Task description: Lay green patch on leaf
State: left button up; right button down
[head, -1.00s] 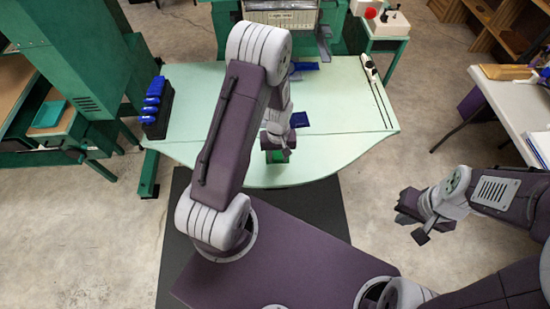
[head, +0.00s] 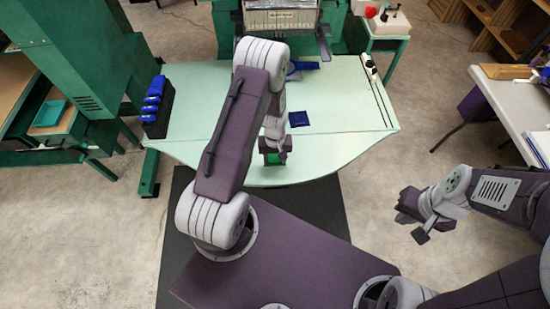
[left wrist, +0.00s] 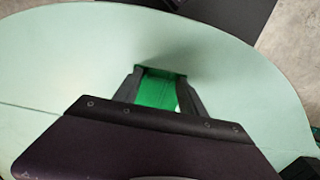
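The green patch (head: 274,160) is between the fingers of my left gripper (head: 274,157), over the front part of the pale green table (head: 215,115). In the left wrist view the patch (left wrist: 157,92) spans the gap between the two fingertips, and my left gripper (left wrist: 160,76) appears shut on it. A shadow falls on the table beside it; I cannot tell whether the patch touches the surface. A seam crosses the table, and the rounded front section (head: 220,163), possibly the leaf, lies under the gripper. My right gripper (head: 425,217) is open and empty, off the table's right side.
A dark blue square patch (head: 299,118) lies behind my left gripper, with another blue piece (head: 305,66) farther back. A black rack with blue items (head: 155,105) stands at the table's left. A machine (head: 281,20) is at the back.

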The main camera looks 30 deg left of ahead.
aim_at(275, 162)
pick_arm(q)
notch_tip(275, 162, up, 13)
jog(key=s+d+r+m+t, duration=0.1)
jog(key=s+d+r+m, duration=0.4)
jog(key=s+r, duration=0.3)
jog(key=shift+s+d+m, duration=0.4)
jog(key=shift+s+m, duration=0.2)
jog(key=shift+s, duration=0.4)
jog(key=shift+r, duration=0.15)
dwell(0.5)
